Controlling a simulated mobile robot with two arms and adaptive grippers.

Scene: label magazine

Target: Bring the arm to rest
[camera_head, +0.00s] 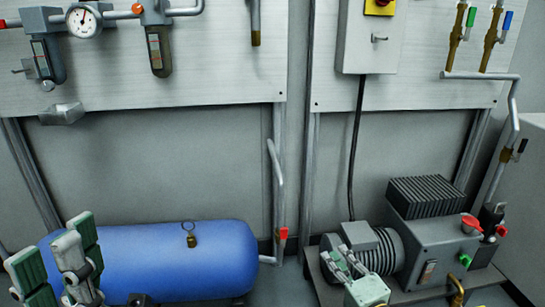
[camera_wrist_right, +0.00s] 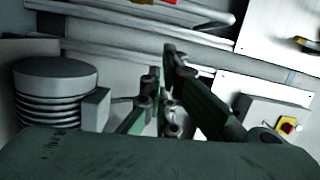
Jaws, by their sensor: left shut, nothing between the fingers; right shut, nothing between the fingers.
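My left gripper (camera_head: 66,245) is at the lower left of the head view, in front of the left end of a blue tank. Its green-padded fingers point up, and nothing is held. My right gripper (camera_head: 343,259) is at the bottom right of centre, in front of a grey motor. It is shut and empty, fingers pointing up and left. In the right wrist view its dark green fingers (camera_wrist_right: 160,72) reach away from the camera with nothing between them. Most of both arms is out of view.
The blue tank (camera_head: 165,259) lies along the lower left, with a brass padlock (camera_head: 191,240) on it. The grey motor and pump unit (camera_head: 430,240) stands at the lower right. Wall panels (camera_head: 215,60) carry a gauge (camera_head: 84,20), valves and pipes. Bare wall (camera_head: 190,165) separates panels and tank.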

